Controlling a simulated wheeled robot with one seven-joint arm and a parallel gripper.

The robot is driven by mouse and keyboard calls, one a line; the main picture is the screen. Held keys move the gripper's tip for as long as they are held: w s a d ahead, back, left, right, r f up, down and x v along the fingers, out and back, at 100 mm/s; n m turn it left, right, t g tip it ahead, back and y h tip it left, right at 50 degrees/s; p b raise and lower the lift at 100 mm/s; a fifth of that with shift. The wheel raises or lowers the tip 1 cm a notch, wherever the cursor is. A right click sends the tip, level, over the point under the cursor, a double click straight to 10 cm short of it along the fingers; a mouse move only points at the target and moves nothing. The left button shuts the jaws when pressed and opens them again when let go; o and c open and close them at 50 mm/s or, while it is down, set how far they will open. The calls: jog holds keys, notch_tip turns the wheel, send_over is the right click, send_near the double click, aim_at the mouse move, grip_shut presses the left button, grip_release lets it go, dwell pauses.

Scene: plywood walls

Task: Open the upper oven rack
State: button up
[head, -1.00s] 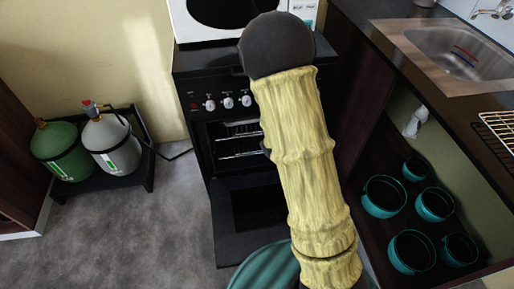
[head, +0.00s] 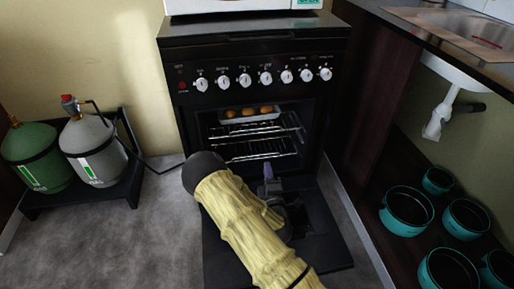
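The oven (head: 253,75) stands against the back wall with its door (head: 222,255) folded down. Inside, the upper oven rack (head: 238,134) is a wire shelf; a pale tray (head: 277,115) with several orange-brown items is at the back, at about its level. A lower rack (head: 247,156) is beneath it. My gripper (head: 267,174) is low in front of the oven opening, above the open door and below the lower rack, apart from the upper rack. My arm hides most of the gripper, so I cannot tell whether its fingers are open.
Two gas cylinders (head: 94,150) stand on a dark stand at left. Several teal pots (head: 407,211) sit in the open space under the sink counter at right. A white drain pipe (head: 437,118) hangs there. Grey floor is free left of the oven.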

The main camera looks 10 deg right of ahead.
aim_at(257, 130)
jog(key=shift+s+a+f+n+y, duration=0.1)
jog(key=shift+a+f+n+y, duration=0.2)
jog(key=shift+n, duration=0.2)
jog(key=w+r+b, duration=0.1)
jog(key=w+b, duration=0.1)
jog(key=w, duration=0.3)
jog(key=w+r+b, duration=0.1)
jog(key=w+b, duration=0.1)
jog(key=w, duration=0.4)
jog(key=w+r+b, duration=0.1)
jog(key=w, duration=0.5)
jog(key=shift+w+d+r+b, duration=0.1)
jog(key=shift+d+b, duration=0.05)
jog(key=shift+b, duration=0.25)
grip_shut()
